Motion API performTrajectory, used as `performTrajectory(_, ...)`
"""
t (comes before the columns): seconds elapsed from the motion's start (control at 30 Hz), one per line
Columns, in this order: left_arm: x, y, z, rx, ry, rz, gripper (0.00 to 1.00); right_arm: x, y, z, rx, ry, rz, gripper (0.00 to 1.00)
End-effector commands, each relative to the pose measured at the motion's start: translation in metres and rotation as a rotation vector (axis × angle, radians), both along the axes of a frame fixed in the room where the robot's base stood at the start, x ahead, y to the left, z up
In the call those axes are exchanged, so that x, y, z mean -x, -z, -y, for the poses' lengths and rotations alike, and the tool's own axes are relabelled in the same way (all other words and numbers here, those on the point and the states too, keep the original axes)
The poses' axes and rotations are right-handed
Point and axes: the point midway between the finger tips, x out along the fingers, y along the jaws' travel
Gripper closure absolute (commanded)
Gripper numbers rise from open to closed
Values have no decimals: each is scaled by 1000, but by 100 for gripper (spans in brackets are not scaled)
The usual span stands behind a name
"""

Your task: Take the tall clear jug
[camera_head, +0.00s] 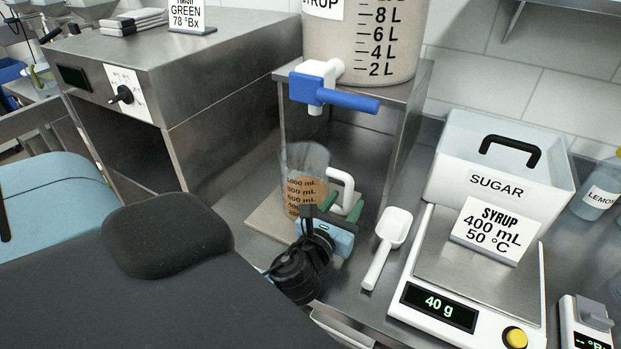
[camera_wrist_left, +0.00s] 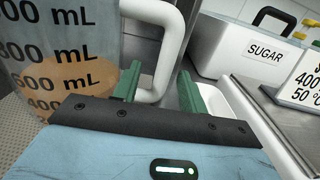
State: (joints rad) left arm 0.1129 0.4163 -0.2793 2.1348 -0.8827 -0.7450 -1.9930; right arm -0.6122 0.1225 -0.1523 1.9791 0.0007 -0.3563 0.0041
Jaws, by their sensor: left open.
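The tall clear jug (camera_head: 304,180) stands upright on a flat pad under the syrup tap, with amber liquid in its lower part and dark mL marks. Its white handle (camera_head: 345,190) is on its right side. My left gripper (camera_head: 343,210) is at the handle, with its green fingers apart. In the left wrist view the gripper (camera_wrist_left: 157,88) has the lower part of the white handle (camera_wrist_left: 168,50) between or just beyond its fingers; contact cannot be told. The jug (camera_wrist_left: 60,55) fills the left of that view. My right gripper is not in view.
The syrup container (camera_head: 365,35) with its blue-handled tap (camera_head: 335,97) sits on a metal stand above the jug. A white scoop (camera_head: 388,245), a scale (camera_head: 470,285) reading 40 g and a sugar bin (camera_head: 500,170) are to the right. A metal cabinet (camera_head: 190,90) is at left.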

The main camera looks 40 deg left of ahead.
Motion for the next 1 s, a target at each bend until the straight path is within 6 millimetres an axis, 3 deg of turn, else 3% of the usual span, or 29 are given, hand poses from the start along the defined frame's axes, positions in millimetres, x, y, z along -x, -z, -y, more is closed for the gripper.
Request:
performTrajectory(0.2,-28,1,-4,1,0,2,58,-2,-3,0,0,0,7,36)
performTrajectory(0.53,-32,1,-5,0,1,0,59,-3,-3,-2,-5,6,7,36)
performTrajectory(0.83,-32,1,-5,0,1,1,98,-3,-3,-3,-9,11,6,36)
performTrajectory(1.0,-32,1,-5,0,1,0,100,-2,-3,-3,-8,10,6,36)
